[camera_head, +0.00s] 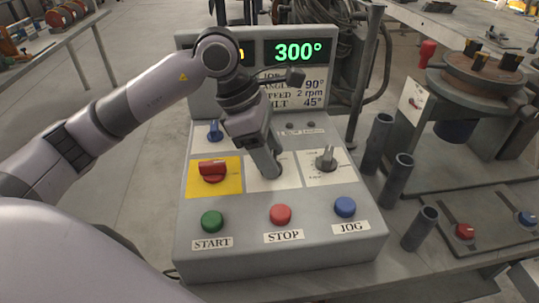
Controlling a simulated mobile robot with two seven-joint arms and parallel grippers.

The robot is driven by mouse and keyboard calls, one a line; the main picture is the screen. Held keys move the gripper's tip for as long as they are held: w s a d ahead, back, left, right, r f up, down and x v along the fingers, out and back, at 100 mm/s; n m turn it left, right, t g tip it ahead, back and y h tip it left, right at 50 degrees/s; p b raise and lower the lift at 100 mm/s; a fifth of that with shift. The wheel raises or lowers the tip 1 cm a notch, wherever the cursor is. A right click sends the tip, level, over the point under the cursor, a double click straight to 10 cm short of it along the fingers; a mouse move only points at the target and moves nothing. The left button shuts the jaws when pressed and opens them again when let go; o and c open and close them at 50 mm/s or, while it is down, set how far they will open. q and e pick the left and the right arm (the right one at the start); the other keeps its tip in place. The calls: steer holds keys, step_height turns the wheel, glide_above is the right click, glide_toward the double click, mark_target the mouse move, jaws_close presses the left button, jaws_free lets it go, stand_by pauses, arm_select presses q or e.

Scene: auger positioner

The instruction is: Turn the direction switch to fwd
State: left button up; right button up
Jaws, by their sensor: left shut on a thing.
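The control panel (280,245) stands in front of me. My left gripper (268,172) reaches down to the middle panel of the knob row and is shut on a knob there, which the fingers mostly hide. The label of that knob is mostly covered, so I cannot read its setting or confirm that it is the direction switch. To its right is a grey selector knob (326,159) on a white plate, its print too small to read. To its left is a red switch (212,170) on a yellow plate. My right gripper is not in view.
Green START (212,221), red STOP (280,214) and blue JOG (345,207) buttons line the panel's front. A blue switch (215,131) sits behind the red one. A display (297,52) reads 300°. Grey tubes (397,181) and a round positioner table (484,75) stand at right.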

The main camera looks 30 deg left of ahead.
arm_select(q)
steer(key=m+g+b, duration=0.1)
steer(key=m, duration=0.2)
steer(key=m+g, duration=0.1)
steer(key=m, duration=0.1)
steer(key=shift+w+m+h+b, duration=0.15)
steer(key=shift+m+h+b, duration=0.15)
steer(key=shift+m+b, duration=0.1)
stand_by(0.3)
steer(key=o, duration=1)
steer(key=shift+o, duration=0.2)
steer(key=v, duration=0.7)
steer(key=shift+r, duration=0.1)
